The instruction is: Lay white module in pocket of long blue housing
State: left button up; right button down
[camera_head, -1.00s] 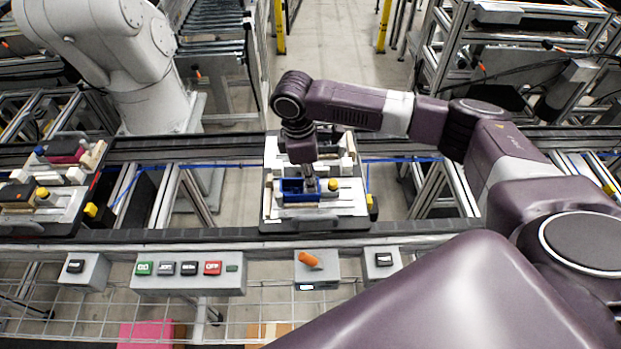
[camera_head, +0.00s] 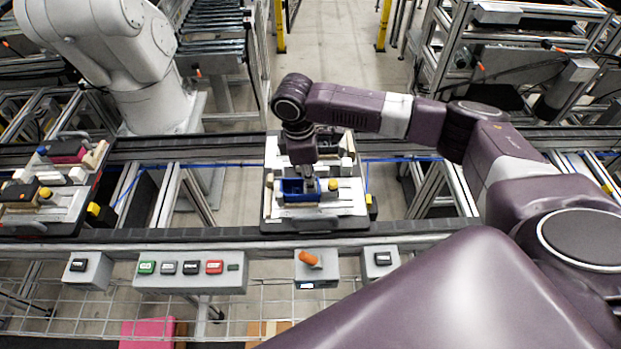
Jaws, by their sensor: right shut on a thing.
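The long blue housing (camera_head: 292,190) lies on the white pallet fixture (camera_head: 343,208) in the middle of the conveyor. My right gripper (camera_head: 311,188) points down over the housing, at the right part of its opening. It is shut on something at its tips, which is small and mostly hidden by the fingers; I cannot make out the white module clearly. I cannot tell whether the held thing touches the pocket floor. My left gripper is not in view.
A yellow knob (camera_head: 333,184) stands on the fixture just right of the gripper. A second pallet (camera_head: 62,217) with parts sits at the left. A button panel (camera_head: 190,268) and an orange switch (camera_head: 309,258) line the front. A pale robot arm (camera_head: 140,70) stands behind the conveyor.

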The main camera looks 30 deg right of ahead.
jog(key=shift+f, duration=0.5)
dwell(0.3)
jog(key=c, duration=2.3)
grip_release()
jog(key=shift+r, duration=0.15)
jog(key=shift+r+p, duration=1.2)
jog(key=shift+p, duration=0.35)
jog(key=shift+o, duration=0.6)
jog(key=o, duration=0.4)
jog(key=shift+o, duration=0.2)
